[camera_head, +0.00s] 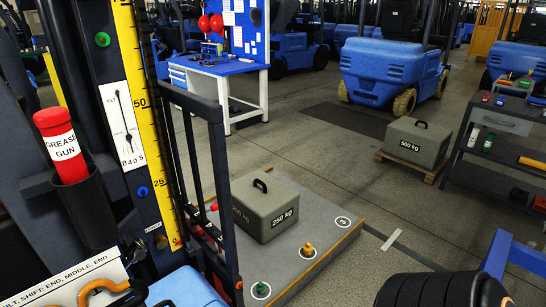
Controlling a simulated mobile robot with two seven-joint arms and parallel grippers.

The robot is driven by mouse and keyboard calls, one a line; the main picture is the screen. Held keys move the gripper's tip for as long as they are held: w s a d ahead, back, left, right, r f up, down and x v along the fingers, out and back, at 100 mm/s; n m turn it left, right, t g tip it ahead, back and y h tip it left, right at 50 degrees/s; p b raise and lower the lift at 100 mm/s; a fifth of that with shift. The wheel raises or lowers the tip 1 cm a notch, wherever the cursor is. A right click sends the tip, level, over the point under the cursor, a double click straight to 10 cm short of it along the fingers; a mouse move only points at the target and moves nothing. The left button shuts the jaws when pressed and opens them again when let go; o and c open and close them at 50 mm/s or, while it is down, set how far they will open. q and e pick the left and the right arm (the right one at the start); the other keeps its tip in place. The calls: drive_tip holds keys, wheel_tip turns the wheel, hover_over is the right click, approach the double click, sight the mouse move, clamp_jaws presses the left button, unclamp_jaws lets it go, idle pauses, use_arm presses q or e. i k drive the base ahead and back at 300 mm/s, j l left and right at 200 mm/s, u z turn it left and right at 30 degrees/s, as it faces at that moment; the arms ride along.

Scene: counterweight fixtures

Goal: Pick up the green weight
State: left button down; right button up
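The green weight (261,290) is a small, knob-shaped piece. It stands upright on a white-ringed spot at the near corner of a grey platform (310,200) with an orange edge. A similar small orange weight (308,249) stands on another ringed spot farther along the same edge. A third ringed spot, marked 3 (343,222), is bare. I see neither of my grippers clearly in the head view, and nothing is seen touching the green weight.
A grey 250 kg block (265,209) with a black handle sits on the platform. Dark mast bars (225,190) rise just left of the green weight. Black tyre-like rings (440,291) and a blue bar (515,256) fill the lower right.

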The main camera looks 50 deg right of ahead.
sight(260, 288)
drive_tip(key=z, duration=1.55)
drive_tip(key=u, duration=0.6)
drive_tip(key=i+l+u, duration=0.1)
drive_tip(key=u, duration=0.25)
drive_tip(key=i+l+u, duration=0.1)
drive_tip(key=l+u, duration=0.25)
drive_tip(key=i+l+u, duration=0.1)
drive_tip(key=u, duration=0.3)
drive_tip(key=l+u, duration=0.45)
drive_tip(key=l, duration=0.45)
drive_tip(key=l+u, duration=0.15)
drive_tip(key=l, duration=0.8)
